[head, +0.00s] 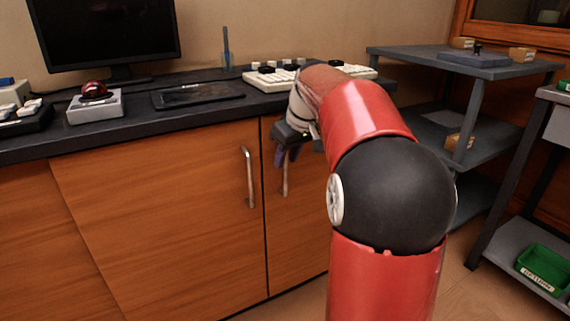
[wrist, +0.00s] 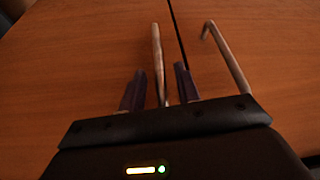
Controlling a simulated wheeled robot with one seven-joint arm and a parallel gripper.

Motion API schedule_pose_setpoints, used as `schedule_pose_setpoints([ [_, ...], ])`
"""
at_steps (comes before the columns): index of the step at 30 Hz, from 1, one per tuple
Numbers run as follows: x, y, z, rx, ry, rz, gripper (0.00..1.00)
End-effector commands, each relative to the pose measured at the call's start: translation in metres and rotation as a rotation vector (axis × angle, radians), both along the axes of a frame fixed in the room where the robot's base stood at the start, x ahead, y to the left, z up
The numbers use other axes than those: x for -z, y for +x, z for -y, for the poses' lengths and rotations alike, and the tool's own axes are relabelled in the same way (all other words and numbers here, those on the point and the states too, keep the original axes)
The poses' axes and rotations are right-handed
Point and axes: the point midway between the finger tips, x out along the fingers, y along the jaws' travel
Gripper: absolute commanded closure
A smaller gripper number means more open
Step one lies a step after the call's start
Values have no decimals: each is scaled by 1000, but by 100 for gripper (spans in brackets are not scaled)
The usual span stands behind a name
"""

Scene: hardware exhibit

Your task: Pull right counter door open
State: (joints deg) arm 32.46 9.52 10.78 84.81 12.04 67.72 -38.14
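The right counter door (head: 297,235) is an orange-brown wood panel, flush with its neighbour and shut. Its upright metal bar handle (head: 285,182) is partly hidden behind my gripper (head: 287,154). In the wrist view, a bar handle (wrist: 157,50) runs between the two dark purple fingers of my gripper (wrist: 160,86). The fingers stand apart, with a visible gap on each side of the bar. My gripper is open; whether a finger touches the bar cannot be told. A second handle (wrist: 228,58) shows to the right, across the dark door seam.
The left door (head: 150,220) with its own handle (head: 249,177) is shut. The dark countertop (head: 140,130) above holds a monitor (head: 105,35), a red-button box (head: 95,105), a tablet (head: 197,95) and a keyboard (head: 270,78). A grey shelf unit (head: 420,130) stands to the right.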

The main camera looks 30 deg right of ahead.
Motion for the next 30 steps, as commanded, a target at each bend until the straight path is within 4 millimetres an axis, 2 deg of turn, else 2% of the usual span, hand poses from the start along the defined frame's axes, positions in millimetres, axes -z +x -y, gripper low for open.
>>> schedule_pose_setpoints([
  [1,8,2,-1,0,0,-2,67],
  [6,18,7,-2,1,0,-1,67],
  [14,18,7,-2,1,0,-1,67],
  [22,18,7,-2,1,-1,0,100],
  [30,18,7,-2,0,-1,0,100],
])
